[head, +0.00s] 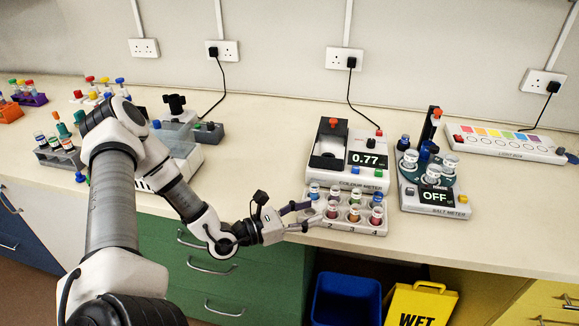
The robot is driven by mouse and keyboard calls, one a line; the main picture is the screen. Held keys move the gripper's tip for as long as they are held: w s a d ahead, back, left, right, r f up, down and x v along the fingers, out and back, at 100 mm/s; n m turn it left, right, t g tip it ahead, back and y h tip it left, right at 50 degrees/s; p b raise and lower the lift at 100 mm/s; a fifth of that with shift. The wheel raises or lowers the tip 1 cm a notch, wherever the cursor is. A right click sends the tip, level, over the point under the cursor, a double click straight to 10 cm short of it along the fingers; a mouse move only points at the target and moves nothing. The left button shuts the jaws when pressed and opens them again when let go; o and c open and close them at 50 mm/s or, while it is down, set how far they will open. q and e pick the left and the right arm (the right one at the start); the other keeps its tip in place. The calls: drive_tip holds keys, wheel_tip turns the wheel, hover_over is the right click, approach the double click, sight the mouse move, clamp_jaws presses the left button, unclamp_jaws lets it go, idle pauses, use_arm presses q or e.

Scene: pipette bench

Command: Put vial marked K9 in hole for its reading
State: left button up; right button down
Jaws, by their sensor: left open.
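A pale rack (345,227) with numbered holes stands near the bench's front edge and holds several vials, among them a red one (376,214) and a green one (354,213). The label K9 cannot be read on any vial.
The salt meter (434,212) right of the rack reads OFF and carries vials on its round top. More racks (58,160) and vials stand at far left. A blue bin (346,300) and yellow wet sign (420,305) are below the bench.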

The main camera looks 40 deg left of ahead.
use_arm(q)
drive_tip(key=s+d+f+m+g+h+p, duration=0.15)
drive_tip(key=s+d+f+m+g, duration=0.25)
drive_tip(key=s+d+m+g, duration=0.4)
drive_tip(key=s+d+f+m+g+h+p, duration=0.1)
drive_tip(key=s+d+f+m+g+h, duration=0.3)
drive_tip(key=s+g, duration=0.4)
drive_tip(key=s+a+f+m+g+y, duration=0.3)
drive_tip(key=s+f+m+g+y, duration=0.2)
drive_tip(key=s+f+m+y, duration=0.35)
drive_tip(key=w+m+t+y, duration=0.1)
drive_tip(key=m, duration=0.2)
drive_tip(key=d+f+m+t+y, duration=0.1)
drive_tip(key=m+t, duration=0.1)
drive_tip(key=m, duration=0.2)
drive_tip(key=w+d+f+m+t+y, duration=0.1)
drive_tip(key=m, duration=0.2)
drive_tip(key=shift+w+d+m+y, duration=0.15)
drive_tip(key=shift+w+m+y, duration=0.15)
drive_tip(key=shift+y, duration=0.1)
